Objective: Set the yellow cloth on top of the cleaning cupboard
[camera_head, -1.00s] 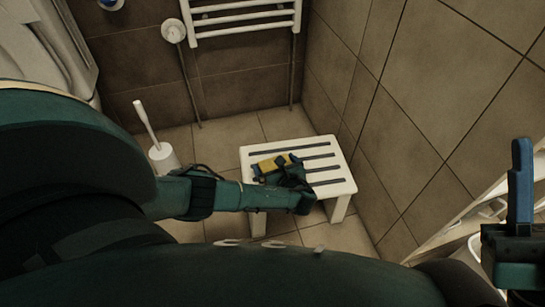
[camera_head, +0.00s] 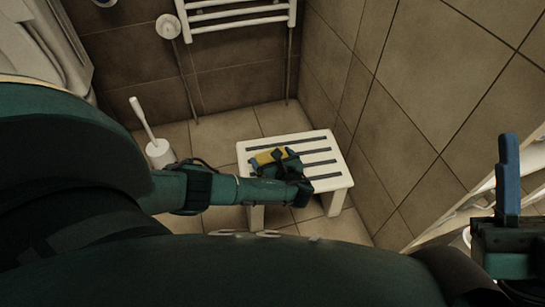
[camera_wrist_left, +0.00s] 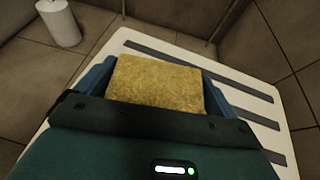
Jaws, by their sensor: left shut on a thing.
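The yellow cloth (camera_head: 268,157) is a small, flat, folded-looking block. In the left wrist view the cloth (camera_wrist_left: 156,84) sits between the two blue fingers of my left gripper (camera_wrist_left: 155,78). In the head view my left gripper (camera_head: 277,157) is shut on it, over the white slatted stool. I cannot tell how far the cloth is above the stool. My right gripper (camera_head: 508,180) shows at the right edge with one blue finger pointing up; its jaw opening is not clear. I cannot make out a cleaning cupboard for certain.
The white slatted stool (camera_head: 327,181) stands in the tiled corner. A white toilet brush holder (camera_head: 160,153) is to its left. A white towel rail (camera_head: 240,20) hangs on the back wall. A pale shelf-like frame (camera_head: 440,232) is at the right, near my right gripper.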

